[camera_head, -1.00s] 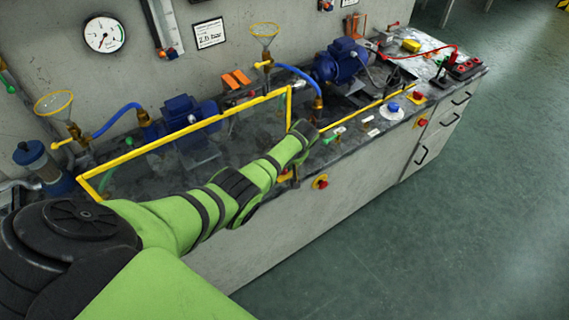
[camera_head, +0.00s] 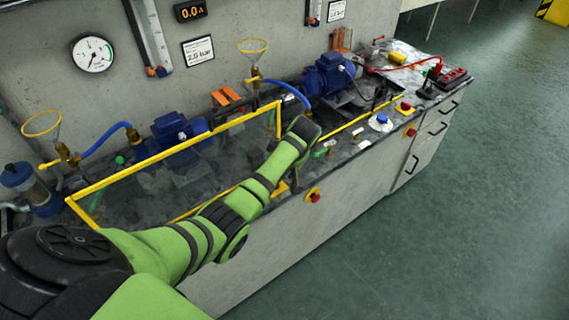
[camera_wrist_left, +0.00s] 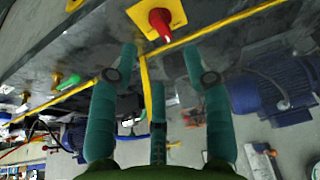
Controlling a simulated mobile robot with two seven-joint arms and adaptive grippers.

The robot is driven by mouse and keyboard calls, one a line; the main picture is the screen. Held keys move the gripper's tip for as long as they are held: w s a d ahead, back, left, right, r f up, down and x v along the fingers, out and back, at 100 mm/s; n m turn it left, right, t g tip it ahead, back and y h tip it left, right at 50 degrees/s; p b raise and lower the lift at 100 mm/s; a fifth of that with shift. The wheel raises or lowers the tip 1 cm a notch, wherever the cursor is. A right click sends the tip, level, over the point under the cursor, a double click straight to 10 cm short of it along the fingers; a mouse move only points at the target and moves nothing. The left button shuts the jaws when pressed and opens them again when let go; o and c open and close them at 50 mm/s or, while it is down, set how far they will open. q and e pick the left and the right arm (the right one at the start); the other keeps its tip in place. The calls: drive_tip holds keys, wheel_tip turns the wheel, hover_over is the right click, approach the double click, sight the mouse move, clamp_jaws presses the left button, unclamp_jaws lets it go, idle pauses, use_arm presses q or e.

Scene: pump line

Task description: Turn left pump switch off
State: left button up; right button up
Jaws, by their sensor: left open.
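The switch in the left wrist view is a red handle (camera_wrist_left: 161,22) on a yellow plate (camera_wrist_left: 150,14) at the top edge, just beyond my fingertips. My left gripper (camera_wrist_left: 160,58) is open, with teal fingers spread and nothing between them. A gap shows between the fingers and the red handle. The left blue pump (camera_head: 180,133) stands behind the yellow frame (camera_head: 170,152). My right gripper is out of view.
A blue knob (camera_head: 381,119) and the right blue pump (camera_head: 328,75) stand farther right. Yellow rails and blue hoses lie around the arm. The green floor (camera_head: 460,210) is clear.

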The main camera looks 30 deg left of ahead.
use_arm(q)
drive_tip(key=v, duration=0.3)
drive_tip(key=shift+r, duration=0.25)
